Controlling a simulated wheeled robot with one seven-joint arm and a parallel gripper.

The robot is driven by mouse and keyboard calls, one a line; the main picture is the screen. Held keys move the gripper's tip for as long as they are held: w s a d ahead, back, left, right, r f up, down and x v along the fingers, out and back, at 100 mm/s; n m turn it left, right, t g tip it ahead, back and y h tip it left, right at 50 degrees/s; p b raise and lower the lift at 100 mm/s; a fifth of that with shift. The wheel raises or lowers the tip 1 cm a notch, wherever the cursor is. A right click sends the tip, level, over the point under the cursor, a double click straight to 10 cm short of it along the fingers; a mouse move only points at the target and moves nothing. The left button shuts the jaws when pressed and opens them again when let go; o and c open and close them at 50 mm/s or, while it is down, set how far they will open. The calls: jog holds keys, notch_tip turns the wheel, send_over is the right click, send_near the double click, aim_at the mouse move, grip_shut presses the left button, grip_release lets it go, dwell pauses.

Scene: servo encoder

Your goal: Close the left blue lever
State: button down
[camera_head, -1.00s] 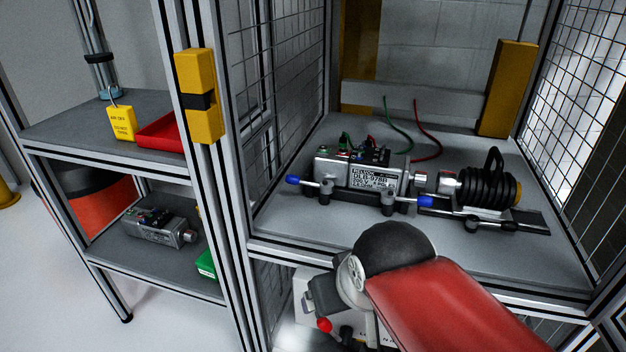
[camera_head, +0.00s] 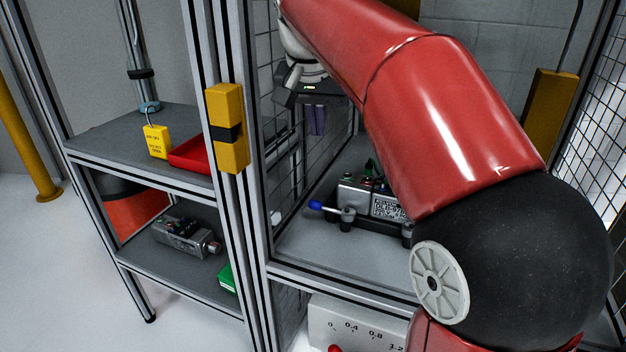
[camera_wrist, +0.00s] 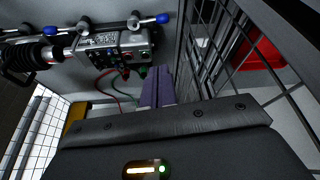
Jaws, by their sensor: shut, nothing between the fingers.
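The left blue lever (camera_head: 316,204) sticks out to the left from its dark clamp, in front of the grey servo unit (camera_head: 352,194). In the wrist view the same lever (camera_wrist: 162,18) is at the top, and the right blue lever (camera_wrist: 50,30) is further left beside the servo unit (camera_wrist: 112,45). My gripper (camera_head: 317,130) hangs with its purple fingers down, above and behind the left lever, near the mesh wall, touching nothing. Its fingers (camera_wrist: 158,90) are shut and empty. My arm hides the right lever in the head view.
A mesh wall (camera_wrist: 225,50) stands close beside my gripper. A yellow block (camera_head: 228,128) is on the cabinet post; a red tray (camera_head: 192,153) sits on the left shelf.

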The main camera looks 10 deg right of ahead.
aim_at(331, 208)
jog(key=w, duration=0.1)
jog(key=w+r, duration=0.1)
jog(key=w+m, duration=0.1)
jog(key=shift+w+a+r, duration=0.1)
jog(key=shift+w+r, duration=0.1)
jog(key=shift+r, duration=0.2)
jog(key=s+b+x, duration=0.1)
jog(key=x, duration=0.5)
jog(key=s+f+b+x, duration=0.1)
jog(key=x, duration=0.6)
jog(key=s+a+b+x, duration=0.1)
jog(key=x, duration=0.6)
jog(key=shift+s+f, duration=0.1)
jog(key=shift+f, duration=0.05)
jog(key=shift+s+a, duration=0.2)
jog(key=shift+s, duration=0.05)
